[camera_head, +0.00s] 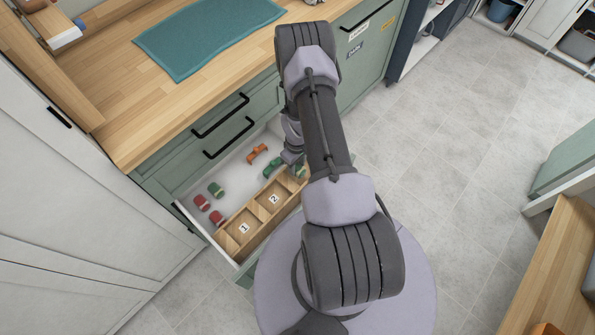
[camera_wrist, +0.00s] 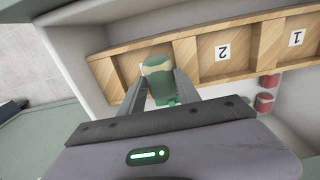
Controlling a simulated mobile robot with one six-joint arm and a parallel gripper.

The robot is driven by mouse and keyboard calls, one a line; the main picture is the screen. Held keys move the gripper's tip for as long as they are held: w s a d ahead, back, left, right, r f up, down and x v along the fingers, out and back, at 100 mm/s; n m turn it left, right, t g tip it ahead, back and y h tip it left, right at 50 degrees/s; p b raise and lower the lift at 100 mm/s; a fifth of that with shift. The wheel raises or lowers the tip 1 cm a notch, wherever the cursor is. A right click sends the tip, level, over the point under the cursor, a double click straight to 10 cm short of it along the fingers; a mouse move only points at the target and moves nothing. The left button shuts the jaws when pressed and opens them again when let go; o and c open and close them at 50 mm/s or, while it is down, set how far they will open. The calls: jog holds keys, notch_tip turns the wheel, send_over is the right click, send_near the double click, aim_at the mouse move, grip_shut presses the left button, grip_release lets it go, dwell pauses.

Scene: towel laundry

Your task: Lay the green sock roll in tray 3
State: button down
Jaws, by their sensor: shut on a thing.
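My gripper (camera_wrist: 160,74) is shut on a green sock roll (camera_wrist: 161,85) with a pale band, seen between the fingers in the wrist view. The roll shows in front of the left end compartment of the wooden tray row (camera_wrist: 262,28); its height above the tray is hard to tell. Compartments marked 1 and 2 are empty; no number shows on the left end one, partly hidden behind the roll and fingers. In the head view my gripper (camera_head: 292,160) is in the open drawer, mostly hidden by my arm. A green roll (camera_head: 272,167) shows beside it; I cannot tell if it is the held one.
The white drawer (camera_head: 232,164) also holds red rolls (camera_head: 217,218), another green roll (camera_head: 216,190) and orange rolls (camera_head: 258,153) beside the wooden row. The drawer walls stand close around. A teal towel (camera_head: 208,38) lies on the wooden counter (camera_head: 150,100) above.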

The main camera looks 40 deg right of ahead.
aim_at(297, 167)
notch_tip(297, 167, down, 4)
jog(key=shift+r+b, duration=0.15)
jog(key=shift+b, duration=0.8)
jog(key=shift+r, duration=0.15)
jog(key=shift+s+f+b, duration=0.1)
jog(key=shift+f+b, duration=0.2)
jog(key=shift+f, duration=0.05)
